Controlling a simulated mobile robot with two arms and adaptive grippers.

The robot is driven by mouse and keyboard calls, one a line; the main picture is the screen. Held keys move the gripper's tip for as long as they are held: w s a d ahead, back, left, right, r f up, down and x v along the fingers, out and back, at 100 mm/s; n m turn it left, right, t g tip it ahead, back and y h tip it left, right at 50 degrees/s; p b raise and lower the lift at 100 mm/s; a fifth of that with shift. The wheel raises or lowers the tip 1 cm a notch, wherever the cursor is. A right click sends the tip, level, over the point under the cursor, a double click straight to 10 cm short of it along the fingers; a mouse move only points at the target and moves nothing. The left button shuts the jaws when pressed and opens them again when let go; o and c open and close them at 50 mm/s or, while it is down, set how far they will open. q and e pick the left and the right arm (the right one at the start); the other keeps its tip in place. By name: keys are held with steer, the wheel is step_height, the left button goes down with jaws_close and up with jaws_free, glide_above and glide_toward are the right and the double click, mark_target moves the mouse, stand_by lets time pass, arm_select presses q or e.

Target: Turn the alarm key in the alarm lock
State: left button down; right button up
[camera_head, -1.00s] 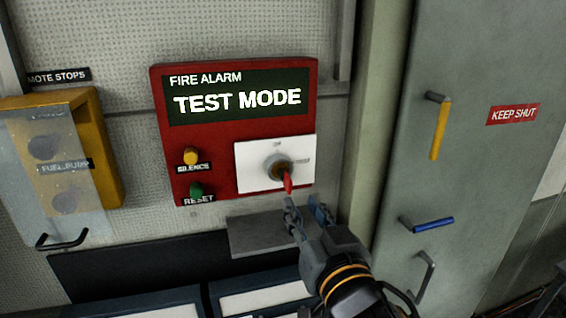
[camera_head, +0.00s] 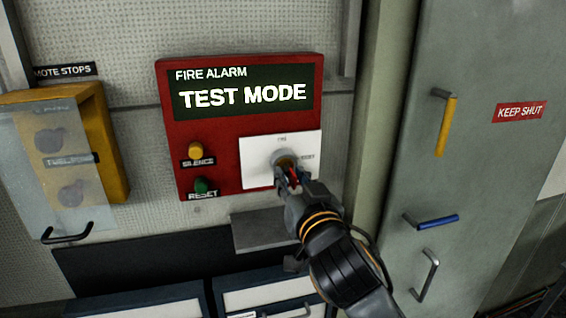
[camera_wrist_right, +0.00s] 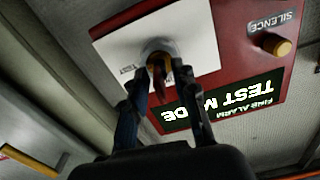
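The red alarm key (camera_head: 293,175) sits in the round alarm lock (camera_head: 284,159) on a white plate of the red fire alarm panel. My right gripper (camera_head: 289,184) is at the lock and covers most of the key in the head view. In the right wrist view, its two fingers (camera_wrist_right: 163,80) stand apart on either side of the key (camera_wrist_right: 164,87), below the lock (camera_wrist_right: 158,49). I see no clear contact on both sides of the key. The panel's display (camera_head: 245,95) reads TEST MODE. My left gripper is not in view.
A yellow silence button (camera_head: 195,150) and a green reset button (camera_head: 201,186) are left of the lock. A grey ledge (camera_head: 262,230) juts out below the panel. A clear-covered yellow box (camera_head: 110,150) is at left; a grey door (camera_head: 475,180) with handles is at right.

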jaws_close()
steer(key=n, duration=0.5)
steer(key=shift+n, duration=0.3)
steer(key=n, duration=0.3)
steer(key=shift+n, duration=0.4)
steer(key=n, duration=0.5)
steer(key=shift+n, duration=0.3)
steer(key=n, duration=0.5)
steer(key=shift+o, duration=1.2)
jaws_free()
steer(key=shift+s, duration=0.15)
